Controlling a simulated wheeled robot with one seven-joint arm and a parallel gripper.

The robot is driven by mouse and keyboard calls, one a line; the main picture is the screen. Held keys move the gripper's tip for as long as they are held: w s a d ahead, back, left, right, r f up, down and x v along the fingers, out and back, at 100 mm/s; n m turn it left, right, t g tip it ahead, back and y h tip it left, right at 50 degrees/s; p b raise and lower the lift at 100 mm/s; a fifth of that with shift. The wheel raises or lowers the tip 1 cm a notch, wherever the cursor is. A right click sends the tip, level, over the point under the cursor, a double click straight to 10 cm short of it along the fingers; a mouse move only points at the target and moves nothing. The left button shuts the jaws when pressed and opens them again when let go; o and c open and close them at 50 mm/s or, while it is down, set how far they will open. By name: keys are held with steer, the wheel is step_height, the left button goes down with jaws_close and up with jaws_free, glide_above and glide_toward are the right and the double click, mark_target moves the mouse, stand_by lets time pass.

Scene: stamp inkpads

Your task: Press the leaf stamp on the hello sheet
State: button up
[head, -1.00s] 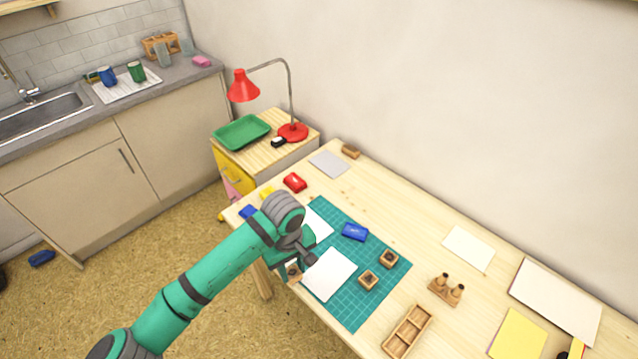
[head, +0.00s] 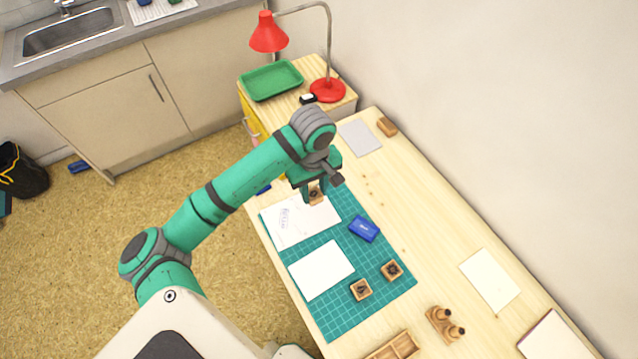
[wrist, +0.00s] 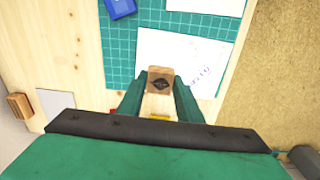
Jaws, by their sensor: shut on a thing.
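My gripper (head: 315,188) is shut on a wooden block stamp (head: 316,196) with a dark mark on its top face. The mark looks like a leaf in the wrist view (wrist: 161,83). The stamp is at the far right corner of a white sheet (head: 287,226) bearing faint grey lettering, which is too small to read surely. That sheet also shows in the wrist view (wrist: 180,52). I cannot tell whether the stamp touches the sheet. A second white sheet (head: 321,269), blank, lies nearer on the green mat (head: 335,322).
A blue inkpad (head: 364,228) and two more wooden stamps, one (head: 360,289) and another (head: 391,271), stand on the mat. A stand with two round-topped pegs (head: 440,322) is to the right. A red lamp (head: 327,90) and green tray (head: 271,80) are behind.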

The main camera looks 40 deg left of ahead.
steer(key=shift+s+f, duration=0.15)
steer(key=shift+f, duration=2.55)
steer(key=shift+a, duration=0.15)
steer(key=shift+f, duration=0.55)
